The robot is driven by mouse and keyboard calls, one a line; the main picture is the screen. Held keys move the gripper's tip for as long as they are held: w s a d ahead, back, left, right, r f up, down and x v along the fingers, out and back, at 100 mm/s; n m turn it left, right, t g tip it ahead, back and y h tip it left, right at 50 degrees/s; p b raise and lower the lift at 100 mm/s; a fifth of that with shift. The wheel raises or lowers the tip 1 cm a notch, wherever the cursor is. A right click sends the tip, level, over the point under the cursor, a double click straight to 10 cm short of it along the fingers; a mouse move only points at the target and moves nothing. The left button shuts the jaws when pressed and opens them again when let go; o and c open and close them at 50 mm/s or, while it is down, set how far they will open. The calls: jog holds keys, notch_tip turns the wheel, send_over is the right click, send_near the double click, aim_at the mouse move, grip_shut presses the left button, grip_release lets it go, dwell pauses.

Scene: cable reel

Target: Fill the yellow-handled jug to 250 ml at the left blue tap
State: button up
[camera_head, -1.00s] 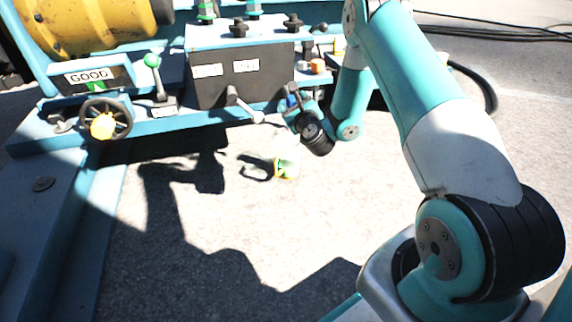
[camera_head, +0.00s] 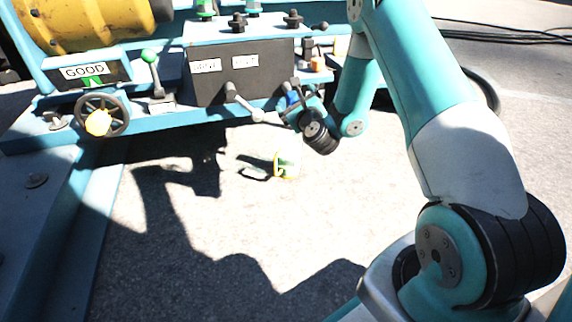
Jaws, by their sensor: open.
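A small clear vessel with a yellow edge and some green (camera_head: 286,165) is on the sunlit ground, below the machine. It may be the yellow-handled jug; its fill marks are too small to read. My gripper (camera_head: 294,88) is partly hidden behind my wrist, at the machine's front edge, above and apart from the vessel. Its jaws are open, and I see nothing held. A small blue part (camera_head: 291,99) shows beside the gripper; I cannot tell whether it is a tap. No left blue tap can be made out clearly.
A dark control box (camera_head: 240,80) with a lever stands behind the gripper. An orange knob (camera_head: 317,63) is to its right. A handwheel (camera_head: 101,115), a green-knobbed lever (camera_head: 150,57) and a yellow drum (camera_head: 85,22) are at left.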

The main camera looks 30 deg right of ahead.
jog(key=shift+v, duration=2.2)
